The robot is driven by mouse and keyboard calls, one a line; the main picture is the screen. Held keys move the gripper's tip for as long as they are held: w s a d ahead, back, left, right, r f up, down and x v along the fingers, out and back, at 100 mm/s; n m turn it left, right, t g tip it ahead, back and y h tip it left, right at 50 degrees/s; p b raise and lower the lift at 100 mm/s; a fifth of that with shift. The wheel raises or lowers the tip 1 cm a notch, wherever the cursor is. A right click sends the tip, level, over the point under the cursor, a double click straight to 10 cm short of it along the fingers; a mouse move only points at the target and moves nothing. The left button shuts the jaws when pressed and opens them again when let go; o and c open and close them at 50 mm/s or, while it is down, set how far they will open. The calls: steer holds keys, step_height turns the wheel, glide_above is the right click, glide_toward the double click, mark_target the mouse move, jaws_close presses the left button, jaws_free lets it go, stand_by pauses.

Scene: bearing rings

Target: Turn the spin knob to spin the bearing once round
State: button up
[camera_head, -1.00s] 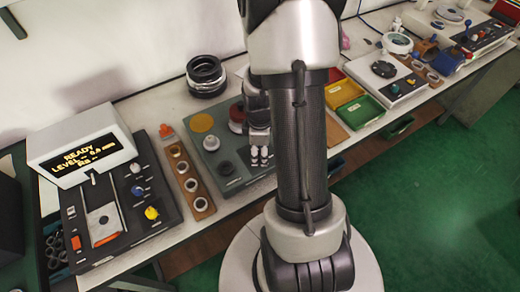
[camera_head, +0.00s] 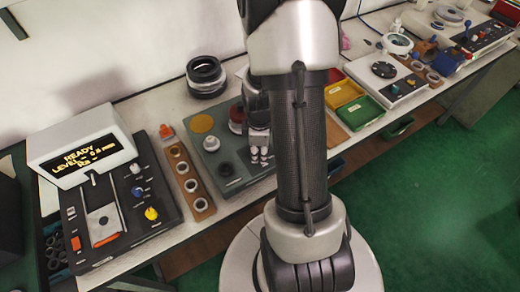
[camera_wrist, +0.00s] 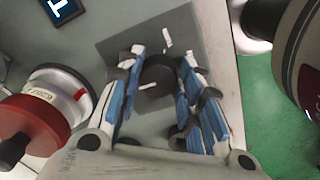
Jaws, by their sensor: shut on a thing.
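The spin knob (camera_wrist: 157,72) is a dark round knob with a white pointer line, on a grey panel (camera_wrist: 115,40) in the wrist view. My gripper (camera_wrist: 163,60) is around it, with a blue-padded finger on each side, shut on the knob. In the head view my gripper (camera_head: 260,157) is low over the right part of the grey-green unit (camera_head: 232,183), and the knob is hidden there. A red and white round part (camera_wrist: 38,118) with a dark stub lies left of my fingers; it also shows in the head view (camera_head: 236,115). I cannot tell which part is the bearing.
On the unit are an orange disc (camera_head: 201,122), a pale knob (camera_head: 210,144) and a dark knob (camera_head: 226,169). A ring rack (camera_head: 187,178) and a console reading READY (camera_head: 85,155) stand left. Black rings (camera_head: 206,77) stand behind. Yellow and green bins (camera_head: 361,112) are right.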

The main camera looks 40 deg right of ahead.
steer(key=m, duration=0.6)
steer(key=m+b, duration=0.1)
steer(key=m, duration=0.5)
steer(key=shift+a+m+g, duration=0.15)
steer(key=shift+m+g, duration=0.15)
steer(key=m, duration=0.5)
steer(key=shift+w, duration=0.15)
steer(key=m, duration=0.6)
steer(key=shift+m, duration=0.3)
steer(key=o, duration=1.1)
steer(key=shift+c, duration=0.2)
